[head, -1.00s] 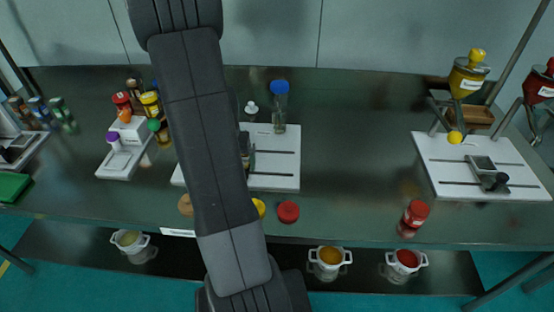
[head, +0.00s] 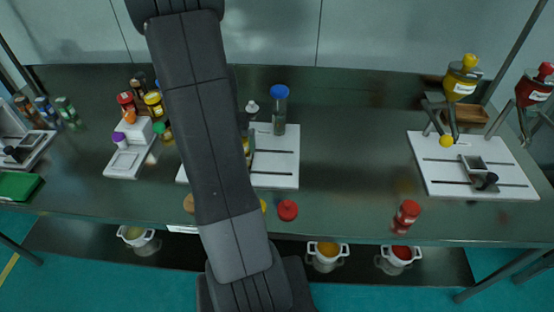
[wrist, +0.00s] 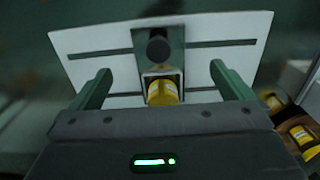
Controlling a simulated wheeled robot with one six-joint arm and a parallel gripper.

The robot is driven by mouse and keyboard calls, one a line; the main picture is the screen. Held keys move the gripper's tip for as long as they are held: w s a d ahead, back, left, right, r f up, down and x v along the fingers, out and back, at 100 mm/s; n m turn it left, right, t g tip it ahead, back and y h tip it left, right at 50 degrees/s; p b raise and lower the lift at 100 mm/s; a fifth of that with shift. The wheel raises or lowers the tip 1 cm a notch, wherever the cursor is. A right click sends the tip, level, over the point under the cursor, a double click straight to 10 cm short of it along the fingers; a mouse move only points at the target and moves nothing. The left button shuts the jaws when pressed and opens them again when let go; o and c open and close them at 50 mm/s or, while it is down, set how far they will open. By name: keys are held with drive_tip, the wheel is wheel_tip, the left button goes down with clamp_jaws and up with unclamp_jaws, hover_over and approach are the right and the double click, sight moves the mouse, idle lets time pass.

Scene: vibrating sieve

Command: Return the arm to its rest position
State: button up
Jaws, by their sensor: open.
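My arm (head: 205,130) stretches up through the middle of the head view, and my gripper is out of sight there. In the wrist view my gripper (wrist: 160,72) is open, its two green fingers spread wide with nothing held between them. Beyond the fingers is a white board (wrist: 85,42) with dark slots and a holder (wrist: 142,40). A yellow-labelled jar (wrist: 163,91) sits in the holder, apart from both fingers. The white board also shows in the head view (head: 285,180), partly hidden by my arm.
A blue-capped bottle (head: 279,110) stands at the board's back. Several bottles and a white stand (head: 125,165) are at left. A second board (head: 430,180) with a yellow funnel (head: 462,80) is at right. A red-capped jar (head: 406,215) stands nearer. Bare bench lies between the boards.

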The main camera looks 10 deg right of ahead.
drive_tip(key=shift+f, duration=0.1)
wheel_tip(320, 180, down, 9)
drive_tip(key=b, duration=0.6)
drive_tip(key=shift+b, duration=0.4)
drive_tip(key=shift+s+d, duration=0.1)
drive_tip(key=shift+d, duration=0.1)
drive_tip(key=r+p, duration=0.3)
drive_tip(key=r, duration=0.2)
drive_tip(key=r+p, duration=0.4)
drive_tip(key=shift+a+r, duration=0.2)
drive_tip(key=shift+r, duration=0.15)
wheel_tip(320, 180, down, 10)
drive_tip(key=b, duration=0.7)
drive_tip(key=shift+f+b, duration=0.15)
drive_tip(key=shift+b, duration=0.15)
drive_tip(key=shift+s+d+r+p, duration=0.1)
drive_tip(key=shift+s+d+r, duration=0.05)
drive_tip(key=shift+d, duration=0.5)
drive_tip(key=shift+s+d+r+p, duration=0.1)
drive_tip(key=shift+s+d+p, duration=0.1)
drive_tip(key=shift+d, duration=0.45)
drive_tip(key=shift+s+d+r+p, duration=0.1)
drive_tip(key=shift+s+d+r, duration=0.05)
drive_tip(key=shift+d, duration=0.5)
